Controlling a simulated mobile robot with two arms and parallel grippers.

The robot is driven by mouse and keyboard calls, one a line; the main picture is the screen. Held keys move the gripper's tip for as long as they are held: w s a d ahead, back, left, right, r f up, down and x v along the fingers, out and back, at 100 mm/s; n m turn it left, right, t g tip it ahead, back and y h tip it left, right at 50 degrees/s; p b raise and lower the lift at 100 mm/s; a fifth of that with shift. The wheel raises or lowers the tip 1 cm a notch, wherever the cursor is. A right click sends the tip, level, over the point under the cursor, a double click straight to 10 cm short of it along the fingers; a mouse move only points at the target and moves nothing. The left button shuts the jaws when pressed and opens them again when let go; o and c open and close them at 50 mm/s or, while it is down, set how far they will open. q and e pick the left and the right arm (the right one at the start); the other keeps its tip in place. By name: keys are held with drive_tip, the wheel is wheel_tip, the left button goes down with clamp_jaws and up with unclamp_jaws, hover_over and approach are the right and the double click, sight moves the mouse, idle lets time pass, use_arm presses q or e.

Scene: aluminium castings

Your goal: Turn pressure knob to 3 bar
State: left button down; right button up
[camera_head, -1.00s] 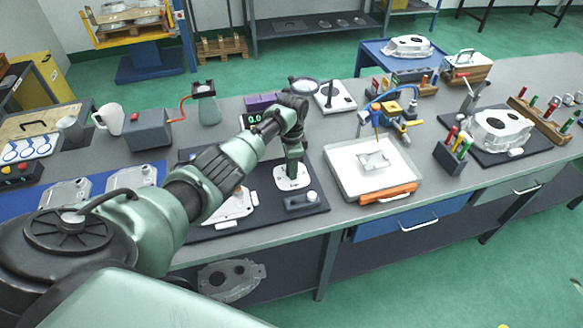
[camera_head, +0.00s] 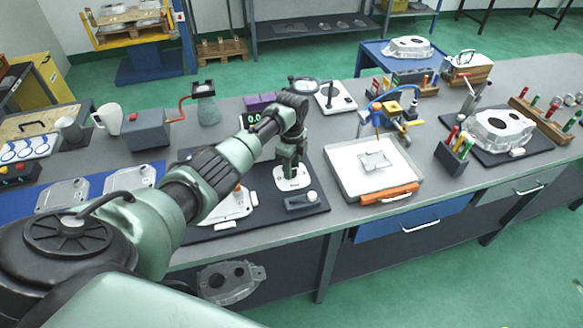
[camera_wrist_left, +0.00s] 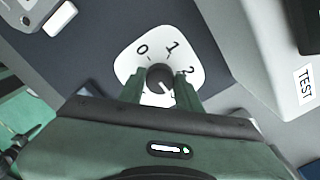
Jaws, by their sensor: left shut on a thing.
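The pressure knob (camera_wrist_left: 160,77) is a dark round knob on a white dial plate (camera_wrist_left: 143,38), seen in the left wrist view. The numbers 0 and 1 are clear, and a 2 is partly covered by a finger. The other marks are hidden. A white line on the knob points down and right. My left gripper (camera_wrist_left: 160,80) is shut on the knob, one finger on each side. In the head view my left gripper (camera_head: 290,168) points down onto the white plate (camera_head: 291,183). A small display (camera_head: 254,118) behind my arm shows green digits, apparently 0.0. My right gripper is not in view.
The dial plate lies on a dark mat (camera_head: 310,210) with a white casting (camera_head: 233,208) to the left.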

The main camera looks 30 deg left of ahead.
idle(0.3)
use_arm(q)
drive_tip(key=c, duration=1)
unclamp_jaws()
drive_tip(key=shift+o, duration=0.2)
wheel_tip(320, 180, up, 8)
drive_tip(key=shift+f+b, duration=0.1)
drive_tip(key=shift+b, duration=0.55)
